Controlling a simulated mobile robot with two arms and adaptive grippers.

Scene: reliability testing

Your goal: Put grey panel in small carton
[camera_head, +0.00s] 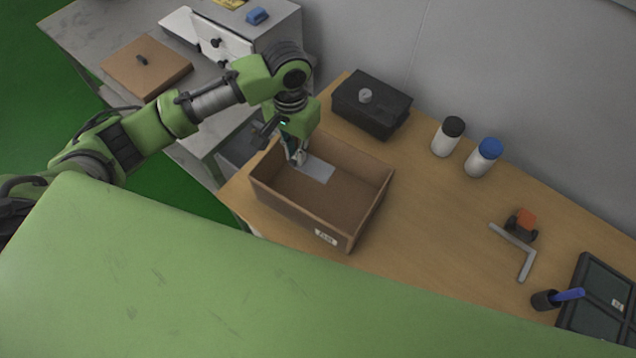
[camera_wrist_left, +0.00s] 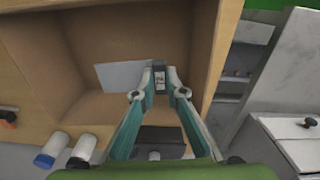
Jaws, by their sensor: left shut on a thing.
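The grey panel (camera_head: 317,169) is a thin flat plate inside the small carton (camera_head: 318,222), an open brown box on the wooden table. My left gripper (camera_head: 299,160) reaches down into the carton near its back left corner and is shut on one end of the panel. In the left wrist view the panel (camera_wrist_left: 120,76) sticks out to the left of the fingertips (camera_wrist_left: 159,88), with the carton's inside (camera_wrist_left: 130,30) around it. I cannot tell whether the panel touches the carton's floor. My right gripper is not in view.
A black lidded box (camera_head: 372,104) stands just behind the carton. Two white bottles (camera_head: 447,137) (camera_head: 484,157), an L-shaped grey bar (camera_head: 515,249) and a dark tray (camera_head: 598,305) are to the right. A brown lidded box (camera_head: 145,68) lies on the grey bench at left.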

